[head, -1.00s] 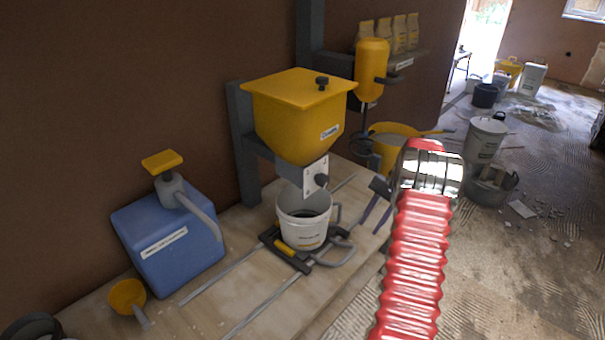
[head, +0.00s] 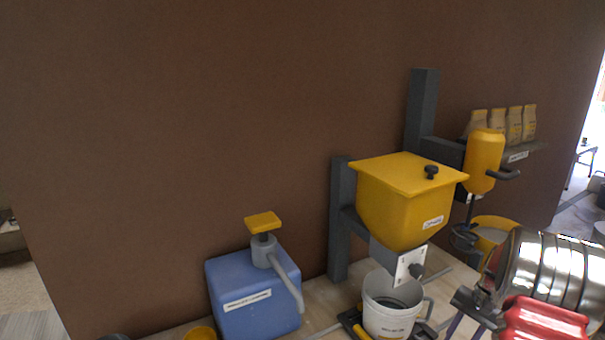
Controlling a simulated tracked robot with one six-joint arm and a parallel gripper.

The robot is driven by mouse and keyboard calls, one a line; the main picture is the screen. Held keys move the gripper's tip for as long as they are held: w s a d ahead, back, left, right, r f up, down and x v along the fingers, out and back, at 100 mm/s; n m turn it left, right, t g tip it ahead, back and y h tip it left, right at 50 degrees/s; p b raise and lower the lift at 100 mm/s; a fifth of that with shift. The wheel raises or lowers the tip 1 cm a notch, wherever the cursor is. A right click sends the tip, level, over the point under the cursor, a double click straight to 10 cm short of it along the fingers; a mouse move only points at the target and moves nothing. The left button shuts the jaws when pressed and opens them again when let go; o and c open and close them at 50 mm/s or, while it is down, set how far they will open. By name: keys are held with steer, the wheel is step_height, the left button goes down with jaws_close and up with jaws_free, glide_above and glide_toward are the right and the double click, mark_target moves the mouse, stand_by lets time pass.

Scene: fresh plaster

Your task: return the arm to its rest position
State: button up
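My arm shows at the lower right as a red ribbed sleeve (head: 540,320) and a shiny metal section (head: 560,270), both partly cut off by the frame. My gripper (head: 465,328) is at the bottom edge, left of the sleeve, a dark block with two purple fingers pointing down. The fingers stand apart with nothing seen between them; their tips are close to or past the frame edge. The gripper is just right of the white bucket (head: 390,315).
A yellow hopper (head: 400,210) hangs over the bucket on a grey post. A blue canister (head: 250,295) with a yellow-topped pump stands left. A yellow mixer (head: 485,160) and yellow tub (head: 495,235) are right, below a shelf of bags (head: 505,125). A brown wall (head: 180,130) rises behind.

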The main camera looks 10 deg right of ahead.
steer(key=s+a+r+n+t+h, duration=0.1)
steer(key=s+a+r+n, duration=0.3)
steer(key=a+r, duration=0.4)
steer(key=s+a+r+n+t+h, duration=0.1)
steer(key=s+a+r+n+t, duration=0.2)
steer(key=a, duration=1.4)
steer(key=s+a+r+n+t+h, duration=0.1)
steer(key=s+a+r+n, duration=0.3)
steer(key=s+a+r, duration=0.3)
steer(key=a+r, duration=0.5)
steer(key=shift+s+a+r+n+t, duration=0.15)
steer(key=shift+a+r+n+t, duration=0.15)
steer(key=shift+n+t, duration=0.1)
